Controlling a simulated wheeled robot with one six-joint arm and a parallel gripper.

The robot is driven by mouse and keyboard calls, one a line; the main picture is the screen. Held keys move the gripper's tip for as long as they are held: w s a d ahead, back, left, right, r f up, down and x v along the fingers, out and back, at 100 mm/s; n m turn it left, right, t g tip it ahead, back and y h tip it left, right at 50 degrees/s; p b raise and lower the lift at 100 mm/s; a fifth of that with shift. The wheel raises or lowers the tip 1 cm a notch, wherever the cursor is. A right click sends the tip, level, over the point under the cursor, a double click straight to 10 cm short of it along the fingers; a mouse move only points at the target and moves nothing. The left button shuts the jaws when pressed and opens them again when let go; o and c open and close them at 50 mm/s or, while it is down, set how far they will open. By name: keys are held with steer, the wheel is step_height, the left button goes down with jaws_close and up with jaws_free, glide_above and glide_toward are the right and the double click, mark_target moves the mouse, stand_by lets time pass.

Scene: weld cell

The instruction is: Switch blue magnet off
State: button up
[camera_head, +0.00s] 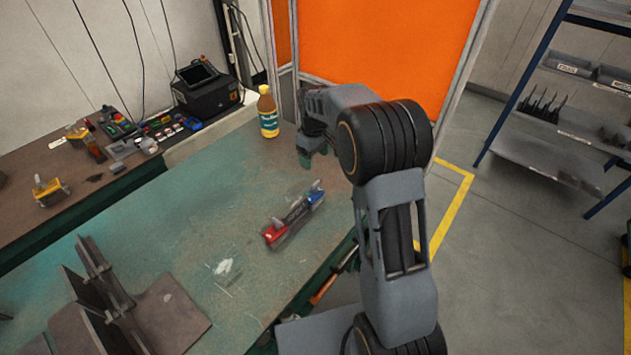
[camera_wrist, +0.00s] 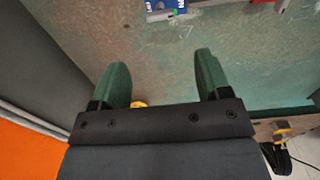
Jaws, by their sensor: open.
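The blue magnet (camera_head: 315,196) lies on the green worktable, at the upper right end of a dark grey piece. A small light lever stands up beside it. A red magnet (camera_head: 274,233) is at the piece's other end. My gripper (camera_head: 313,157) is above the table, beyond the blue magnet and apart from it, pointing down. In the wrist view its two green fingers (camera_wrist: 161,68) are spread with nothing held between them. Part of the blue magnet (camera_wrist: 164,5) shows at that view's top edge, cut off by the frame, so its lever's position cannot be told.
A bottle (camera_head: 268,112) with a yellow cap stands on the table left of my gripper. Dark steel plates (camera_head: 165,312) are at the front left. A side bench (camera_head: 30,215) holds tools and a black box (camera_head: 205,92). The table's middle (camera_head: 200,215) is clear.

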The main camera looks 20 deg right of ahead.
mark_target(315, 183)
step_height(315, 183, down, 11)
steer(key=shift+d+f+p, duration=0.1)
steer(key=shift+f+p, duration=0.05)
steer(key=shift+p, duration=0.4)
steer(key=shift+c, duration=0.5)
steer(key=c, duration=0.8)
